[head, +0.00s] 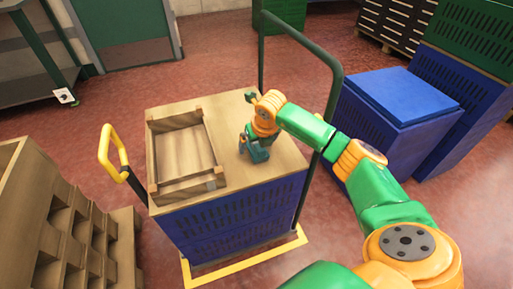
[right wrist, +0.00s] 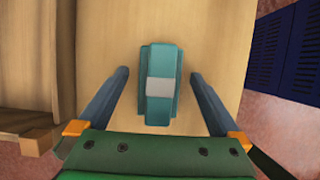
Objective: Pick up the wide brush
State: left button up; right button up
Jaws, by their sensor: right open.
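In the right wrist view, a teal object with a pale grey band across its middle, which looks like the wide brush (right wrist: 160,108), lies on the wooden top. My right gripper (right wrist: 157,74) is open. Its two dark fingers stand to the left and right of the brush, with a gap on each side and no visible contact. In the head view my right gripper (head: 255,152) points down over the wooden top, right of the wooden tray. I cannot make out the brush clearly there. My left gripper is not in view.
The shallow wooden tray (head: 153,165) sits on the left of the wooden top (head: 277,170), which rests on a blue crate (head: 235,217). A green rail (head: 333,112) rises behind, and a yellow handle (head: 104,145) stands left. Blue crates (head: 385,118) stand right.

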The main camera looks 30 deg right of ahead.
jog(key=shift+r, duration=0.1)
jog(key=c, duration=1.5)
notch_tip(320, 180, up, 3)
jog(key=shift+f, duration=0.1)
jog(key=s+a+r+p, duration=0.1)
jog(key=s+a+r, duration=0.5)
jog(key=a+r, duration=0.4)
jog(key=shift+s+a, duration=0.25)
jog(key=shift+a, duration=1)
jog(key=shift+r, duration=0.1)
